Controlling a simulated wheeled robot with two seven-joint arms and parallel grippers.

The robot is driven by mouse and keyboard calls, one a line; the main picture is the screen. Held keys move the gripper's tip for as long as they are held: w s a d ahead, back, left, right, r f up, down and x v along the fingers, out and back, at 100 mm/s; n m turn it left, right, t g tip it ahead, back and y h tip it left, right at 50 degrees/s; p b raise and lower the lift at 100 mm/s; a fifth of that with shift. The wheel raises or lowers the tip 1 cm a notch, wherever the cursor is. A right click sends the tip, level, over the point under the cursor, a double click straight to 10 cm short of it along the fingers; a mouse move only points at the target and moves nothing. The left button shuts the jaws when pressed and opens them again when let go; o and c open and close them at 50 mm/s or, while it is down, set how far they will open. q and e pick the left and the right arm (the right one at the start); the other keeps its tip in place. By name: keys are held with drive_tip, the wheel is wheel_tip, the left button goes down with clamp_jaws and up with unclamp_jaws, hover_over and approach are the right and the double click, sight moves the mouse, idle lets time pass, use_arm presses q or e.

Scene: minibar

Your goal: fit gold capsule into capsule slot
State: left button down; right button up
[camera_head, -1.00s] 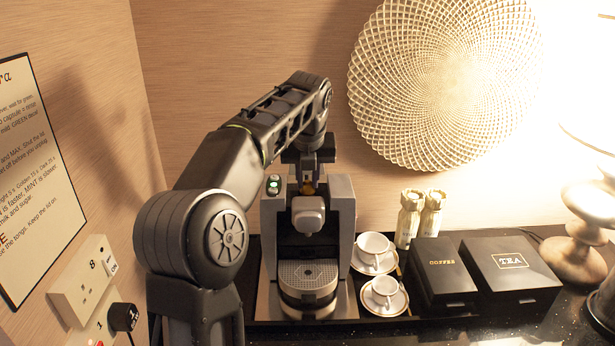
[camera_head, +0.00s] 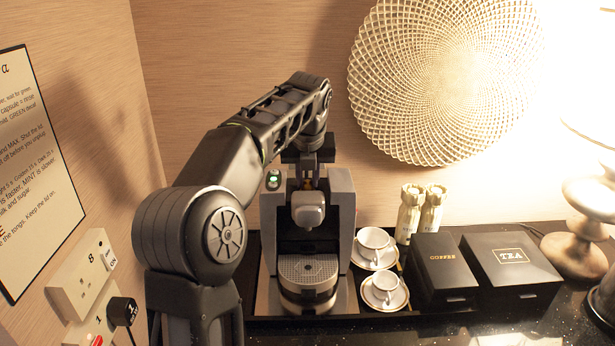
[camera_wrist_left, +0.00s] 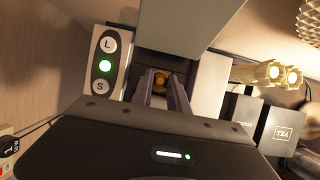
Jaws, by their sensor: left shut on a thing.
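My left gripper (camera_head: 308,184) points down over the top of the coffee machine (camera_head: 341,205). In the left wrist view my left gripper (camera_wrist_left: 164,88) is shut on the gold capsule (camera_wrist_left: 160,78), which shows as a small gold piece between the fingers. The capsule sits at the machine's top opening. The capsule slot itself is hidden by the fingers, so I cannot tell how deep the capsule is in it. My right gripper is not in view.
A green light (camera_head: 273,180) glows on the machine's left button panel. Two white cups (camera_head: 373,240) on saucers, two gold bottles (camera_head: 409,214), a black COFFEE box (camera_head: 443,262) and a black TEA box (camera_head: 510,258) stand to the right. A socket panel (camera_head: 84,282) is on the left wall.

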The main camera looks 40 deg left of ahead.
use_arm(q)
drive_tip(key=shift+f, duration=0.4)
drive_tip(key=c, duration=1.3)
unclamp_jaws()
drive_tip(key=shift+o, duration=0.5)
drive_tip(key=shift+f, duration=0.1)
drive_tip(key=shift+s+f, duration=0.1)
drive_tip(key=shift+s, duration=0.05)
drive_tip(key=v, duration=0.8)
drive_tip(key=shift+d+r, duration=0.1)
drive_tip(key=shift+r, duration=0.2)
drive_tip(key=shift+w, duration=0.2)
drive_tip(key=shift+f, duration=0.1)
